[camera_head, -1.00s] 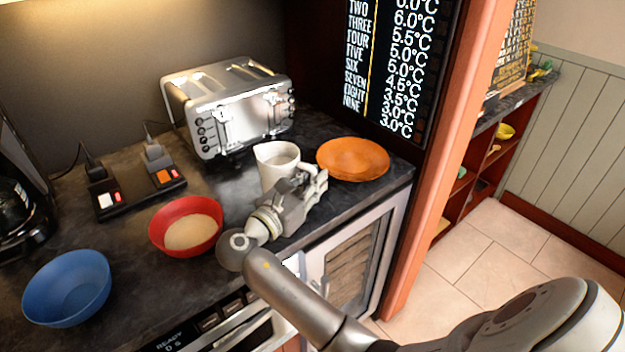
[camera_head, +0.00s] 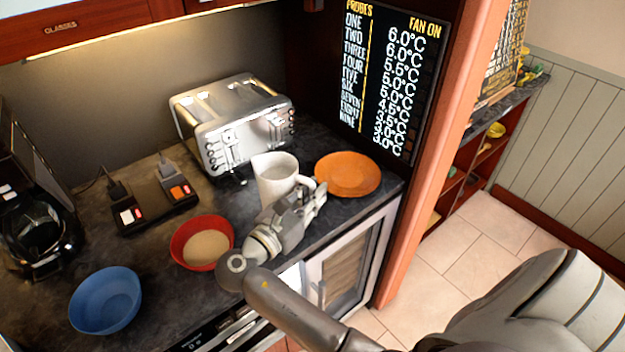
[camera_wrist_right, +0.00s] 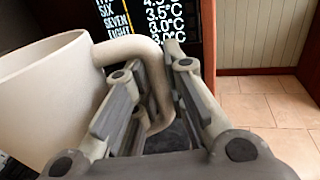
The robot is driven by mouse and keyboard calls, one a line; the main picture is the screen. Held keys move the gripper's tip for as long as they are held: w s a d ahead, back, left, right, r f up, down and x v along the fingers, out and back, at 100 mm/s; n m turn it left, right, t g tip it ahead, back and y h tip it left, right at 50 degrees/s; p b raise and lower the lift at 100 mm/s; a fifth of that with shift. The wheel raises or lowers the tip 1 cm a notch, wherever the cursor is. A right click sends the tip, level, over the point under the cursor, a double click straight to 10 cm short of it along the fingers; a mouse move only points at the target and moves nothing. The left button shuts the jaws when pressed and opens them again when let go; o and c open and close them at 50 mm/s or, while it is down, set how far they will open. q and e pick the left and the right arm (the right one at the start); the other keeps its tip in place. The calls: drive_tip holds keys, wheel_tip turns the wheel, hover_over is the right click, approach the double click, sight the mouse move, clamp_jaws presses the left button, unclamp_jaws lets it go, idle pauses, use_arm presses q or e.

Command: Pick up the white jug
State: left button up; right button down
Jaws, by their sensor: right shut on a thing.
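The white jug (camera_head: 275,178) stands upright on the dark counter, between the silver toaster and the orange plate. My right gripper (camera_head: 308,197) is at the jug's handle side, in front and to its right. In the right wrist view the jug (camera_wrist_right: 45,95) fills the left side, and its handle (camera_wrist_right: 158,85) passes between the fingers of my right gripper (camera_wrist_right: 160,75), which are shut on it. Whether the jug's base is clear of the counter is hidden behind the gripper. My left gripper is not in view.
A silver toaster (camera_head: 235,125) stands behind the jug, and an orange plate (camera_head: 348,174) lies close to its right. A red bowl (camera_head: 202,242) and a blue bowl (camera_head: 105,300) are to the left. A wooden post (camera_head: 425,170) rises beyond the counter's right end.

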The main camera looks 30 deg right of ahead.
drive_tip(key=s+a+r+p, duration=0.3)
drive_tip(key=s+a+p, duration=0.1)
drive_tip(key=s+p, duration=0.3)
drive_tip(key=shift+a+r, duration=0.4)
idle(1.0)
